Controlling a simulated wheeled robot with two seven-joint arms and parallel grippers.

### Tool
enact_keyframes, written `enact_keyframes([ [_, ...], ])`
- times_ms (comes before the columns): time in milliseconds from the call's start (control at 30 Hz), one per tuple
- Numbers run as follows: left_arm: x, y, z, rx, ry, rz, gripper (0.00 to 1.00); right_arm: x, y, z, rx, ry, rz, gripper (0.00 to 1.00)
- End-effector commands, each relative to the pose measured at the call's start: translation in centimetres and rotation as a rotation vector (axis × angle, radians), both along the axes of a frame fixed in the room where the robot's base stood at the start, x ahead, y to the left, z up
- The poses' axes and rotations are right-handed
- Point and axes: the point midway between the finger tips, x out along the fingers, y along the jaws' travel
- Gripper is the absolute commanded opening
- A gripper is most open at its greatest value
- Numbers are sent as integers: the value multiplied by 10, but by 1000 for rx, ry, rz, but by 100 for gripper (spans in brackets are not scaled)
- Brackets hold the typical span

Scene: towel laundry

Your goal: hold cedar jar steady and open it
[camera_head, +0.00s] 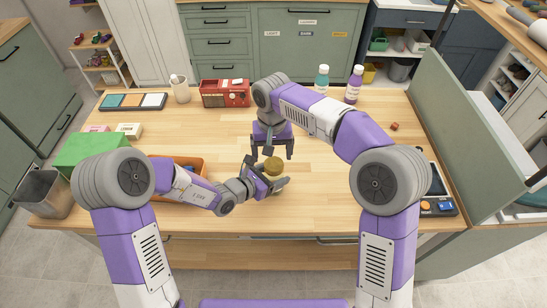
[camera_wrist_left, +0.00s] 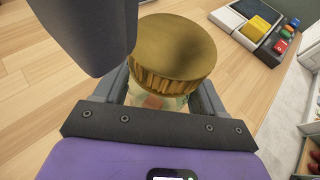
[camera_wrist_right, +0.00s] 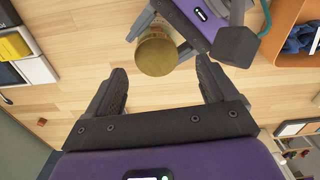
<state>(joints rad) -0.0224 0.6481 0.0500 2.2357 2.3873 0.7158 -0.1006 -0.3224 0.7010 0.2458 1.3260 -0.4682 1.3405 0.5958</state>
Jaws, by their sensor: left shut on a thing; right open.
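The jar has a ribbed gold-brown lid and stands near the middle of the table; the lid (camera_head: 273,165) is on it. The left wrist view shows the lid (camera_wrist_left: 176,48) from above and a little of the clear jar body (camera_wrist_left: 155,99) with pale contents. My left gripper (camera_head: 269,183) is shut on the jar body below the lid. My right gripper (camera_head: 272,153) is open and empty, pointing down just behind the jar. In the right wrist view its fingertips (camera_wrist_right: 162,70) stand apart, with the lid (camera_wrist_right: 155,52) beyond the gap. The fingers hide most of the jar body.
An orange bin (camera_head: 190,166) with blue cloth stands left of the jar. A red box (camera_head: 226,93), a teal bottle (camera_head: 321,79) and a purple bottle (camera_head: 354,85) stand at the back.

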Motion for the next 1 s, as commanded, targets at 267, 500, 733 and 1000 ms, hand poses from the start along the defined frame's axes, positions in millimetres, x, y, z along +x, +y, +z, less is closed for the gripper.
enact_keyframes([
  [267,1,1,0,0,0,3,0,1,-2,8,-4,1,-84,82],
  [500,1,2,0,0,0,4,0,1,-3,23,-4,1,-455,82],
  [733,1,2,0,1,-1,5,0,0,-4,36,-4,2,-769,82],
  [1000,1,2,0,1,-1,5,0,-1,-5,28,-7,6,-877,82],
])
